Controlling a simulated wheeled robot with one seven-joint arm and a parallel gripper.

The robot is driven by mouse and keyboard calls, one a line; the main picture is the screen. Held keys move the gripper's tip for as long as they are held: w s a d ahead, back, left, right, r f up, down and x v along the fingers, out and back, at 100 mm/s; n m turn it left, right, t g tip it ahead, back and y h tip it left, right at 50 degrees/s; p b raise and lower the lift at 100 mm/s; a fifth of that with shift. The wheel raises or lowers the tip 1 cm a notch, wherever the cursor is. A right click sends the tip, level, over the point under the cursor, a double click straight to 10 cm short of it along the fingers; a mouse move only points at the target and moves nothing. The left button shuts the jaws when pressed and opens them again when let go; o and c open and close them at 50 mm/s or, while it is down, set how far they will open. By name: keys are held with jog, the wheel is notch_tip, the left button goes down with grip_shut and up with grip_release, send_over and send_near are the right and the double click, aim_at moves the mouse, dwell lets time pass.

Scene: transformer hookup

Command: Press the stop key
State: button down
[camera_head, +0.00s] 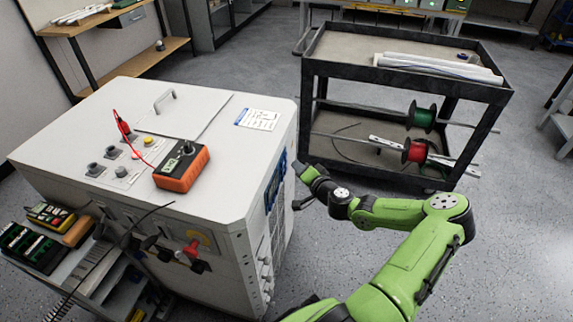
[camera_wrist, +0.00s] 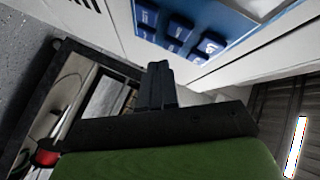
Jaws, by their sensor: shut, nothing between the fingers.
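A blue key panel (camera_head: 274,188) is set in the right side of the white transformer cabinet (camera_head: 80,125). In the wrist view the blue panel (camera_wrist: 228,22) fills the top, with several dark blue keys (camera_wrist: 180,25) carrying pale marks. The marks are too small to read, so I cannot tell which is the stop key. My gripper (camera_head: 306,174) is close to the panel's side of the cabinet. In the wrist view its fingers (camera_wrist: 160,72) are shut and empty, their tips just below the keys; I cannot tell whether they touch the panel.
An orange multimeter (camera_head: 182,166) with a red lead lies on the cabinet top. A black cart (camera_head: 307,85) with cable spools stands behind and right of my arm. A small tool cart (camera_head: 75,285) is at the lower left. Floor is clear at right.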

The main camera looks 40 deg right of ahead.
jog(key=s+d, duration=0.1)
jog(key=s, duration=0.1)
jog(key=s+d+b, duration=0.1)
jog(key=s+d, duration=0.1)
dwell(0.3)
dwell(0.9)
